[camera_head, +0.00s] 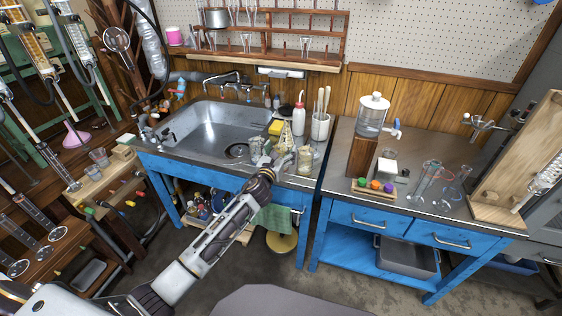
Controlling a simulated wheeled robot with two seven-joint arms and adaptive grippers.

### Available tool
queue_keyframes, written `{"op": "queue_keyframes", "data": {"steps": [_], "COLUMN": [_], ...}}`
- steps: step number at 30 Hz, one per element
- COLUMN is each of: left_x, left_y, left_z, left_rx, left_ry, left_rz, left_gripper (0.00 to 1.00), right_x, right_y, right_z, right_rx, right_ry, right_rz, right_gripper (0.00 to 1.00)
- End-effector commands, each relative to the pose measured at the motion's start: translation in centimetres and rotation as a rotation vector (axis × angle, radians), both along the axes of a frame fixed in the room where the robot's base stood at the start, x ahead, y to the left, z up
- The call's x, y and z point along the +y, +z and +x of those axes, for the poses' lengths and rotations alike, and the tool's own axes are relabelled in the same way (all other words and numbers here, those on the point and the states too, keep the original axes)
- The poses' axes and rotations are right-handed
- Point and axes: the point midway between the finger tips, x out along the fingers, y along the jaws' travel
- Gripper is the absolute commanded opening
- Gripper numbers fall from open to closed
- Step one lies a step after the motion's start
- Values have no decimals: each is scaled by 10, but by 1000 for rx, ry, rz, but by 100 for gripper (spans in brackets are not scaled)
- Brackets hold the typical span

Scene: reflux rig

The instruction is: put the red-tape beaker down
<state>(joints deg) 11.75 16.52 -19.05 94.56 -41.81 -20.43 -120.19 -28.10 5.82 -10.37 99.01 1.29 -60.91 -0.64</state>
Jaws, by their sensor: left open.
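My left gripper (279,160) reaches in from the left over the front edge of the sink bench and is open. A small glass beaker (305,160) stands on the bench just right of its fingertips. Red tape cannot be made out on it at this size, so I cannot tell whether it is the red-tape beaker. I cannot tell whether the fingers touch the glass. My right gripper is not in view.
The steel sink (212,128) lies behind and left of my gripper. A conical flask (285,136), a white wash bottle (299,118) and a brush holder (320,126) stand behind the beaker.

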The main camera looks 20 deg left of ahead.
Motion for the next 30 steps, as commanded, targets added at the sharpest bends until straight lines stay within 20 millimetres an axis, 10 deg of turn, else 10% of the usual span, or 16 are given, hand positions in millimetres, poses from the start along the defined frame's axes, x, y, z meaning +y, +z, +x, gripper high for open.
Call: {"op": "queue_keyframes", "data": {"steps": [20,30], "left_x": [0,0], "left_y": [0,0], "left_z": [8,8], "left_rx": [0,1], "left_ry": [0,0], "left_rz": [1,1], "left_gripper": [78,34], "right_x": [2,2], "right_y": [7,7], "right_z": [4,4], "right_rx": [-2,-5], "right_ry": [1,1], "right_rz": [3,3], "right_gripper": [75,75]}}
